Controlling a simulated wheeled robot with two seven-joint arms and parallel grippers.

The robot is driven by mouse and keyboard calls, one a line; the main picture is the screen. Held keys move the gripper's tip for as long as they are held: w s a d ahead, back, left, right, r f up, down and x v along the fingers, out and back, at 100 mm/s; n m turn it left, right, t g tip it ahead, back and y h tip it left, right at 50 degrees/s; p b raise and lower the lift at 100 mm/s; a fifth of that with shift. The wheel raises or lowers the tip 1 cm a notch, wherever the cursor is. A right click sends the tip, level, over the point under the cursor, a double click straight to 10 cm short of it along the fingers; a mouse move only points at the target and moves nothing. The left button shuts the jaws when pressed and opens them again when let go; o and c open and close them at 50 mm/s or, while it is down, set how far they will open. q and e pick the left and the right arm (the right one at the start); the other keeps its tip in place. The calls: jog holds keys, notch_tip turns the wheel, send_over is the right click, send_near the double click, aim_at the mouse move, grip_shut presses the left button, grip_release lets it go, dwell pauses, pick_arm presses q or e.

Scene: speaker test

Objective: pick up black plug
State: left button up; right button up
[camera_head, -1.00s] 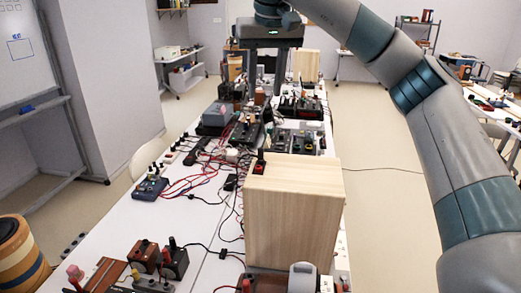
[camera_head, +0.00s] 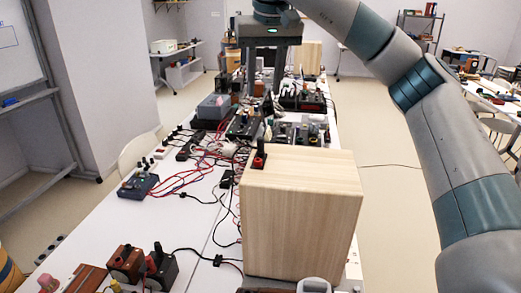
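My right gripper (camera_head: 264,88) hangs at the top middle, its two fingers pointing down and set apart, with nothing seen between them. Behind and below it lies the crowded long table. Other small black pieces lie among the cables, one left of the box (camera_head: 226,179) and one near the front (camera_head: 218,260). I cannot tell which is the black plug. My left gripper is out of view.
The white table (camera_head: 130,222) carries red and black cables, a blue device (camera_head: 138,185), a grey box (camera_head: 213,106) and several instruments. Brown-and-black units (camera_head: 127,262) stand at the front left. Bare tabletop shows left of the cables. A second wooden box (camera_head: 308,57) stands farther back.

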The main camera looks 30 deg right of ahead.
aim_at(260, 138)
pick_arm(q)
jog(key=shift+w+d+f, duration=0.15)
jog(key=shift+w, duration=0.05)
pick_arm(e)
jog(key=shift+w+f, duration=0.15)
jog(key=shift+f, duration=0.05)
jog(key=shift+r, duration=0.1)
